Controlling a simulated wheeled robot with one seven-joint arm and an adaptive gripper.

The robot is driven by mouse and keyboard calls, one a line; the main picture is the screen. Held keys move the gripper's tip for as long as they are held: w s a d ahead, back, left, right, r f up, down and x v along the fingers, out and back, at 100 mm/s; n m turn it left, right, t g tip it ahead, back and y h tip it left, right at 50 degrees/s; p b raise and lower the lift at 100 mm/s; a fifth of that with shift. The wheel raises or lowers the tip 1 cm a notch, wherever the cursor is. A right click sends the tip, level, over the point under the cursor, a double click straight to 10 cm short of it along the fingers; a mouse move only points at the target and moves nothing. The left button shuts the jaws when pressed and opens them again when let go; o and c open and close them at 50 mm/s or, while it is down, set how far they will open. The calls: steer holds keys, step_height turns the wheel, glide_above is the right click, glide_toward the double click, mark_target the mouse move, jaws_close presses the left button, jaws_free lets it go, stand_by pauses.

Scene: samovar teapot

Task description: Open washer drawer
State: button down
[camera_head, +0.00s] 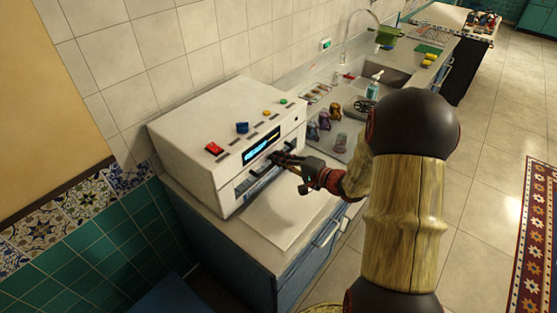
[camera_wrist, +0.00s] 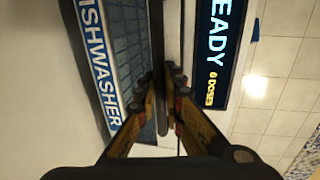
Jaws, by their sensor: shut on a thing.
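The washer (camera_head: 205,135) is a white box on the counter with a lit display (camera_head: 262,146) on its front. In the wrist view the display (camera_wrist: 215,50) reads "EADY" and "0 DOSES", and a blue label (camera_wrist: 98,65) reads "ISHWASHER". The drawer front has a dark window panel (camera_wrist: 128,45) and a dark bar handle (camera_wrist: 159,40). My gripper (camera_head: 277,158) is at the washer's front, just below the display. In the wrist view my gripper (camera_wrist: 161,92) has a finger on each side of the bar and is shut on it. Whether the drawer stands out at all is hard to tell.
A white flat surface (camera_head: 285,222) lies in front of the washer. Several small coloured figures (camera_head: 325,122) stand on the counter to the right, with a soap bottle (camera_head: 373,87) and a sink (camera_head: 393,76) beyond. Tiled floor (camera_head: 480,200) is free at right.

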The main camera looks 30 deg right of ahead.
steer(key=f+b+v, duration=0.1)
steer(key=f+v, duration=0.1)
steer(key=v, duration=0.8)
steer(key=s+f+b+v, duration=0.1)
steer(key=f+b+v, duration=0.1)
steer(key=v, duration=0.9)
steer(key=shift+s+f, duration=0.15)
steer(key=shift+f, duration=0.1)
steer(key=shift+d, duration=0.15)
steer(key=c, duration=2)
jaws_free()
steer(key=shift+o, duration=0.2)
steer(key=v, duration=1.2)
steer(key=shift+f, duration=0.1)
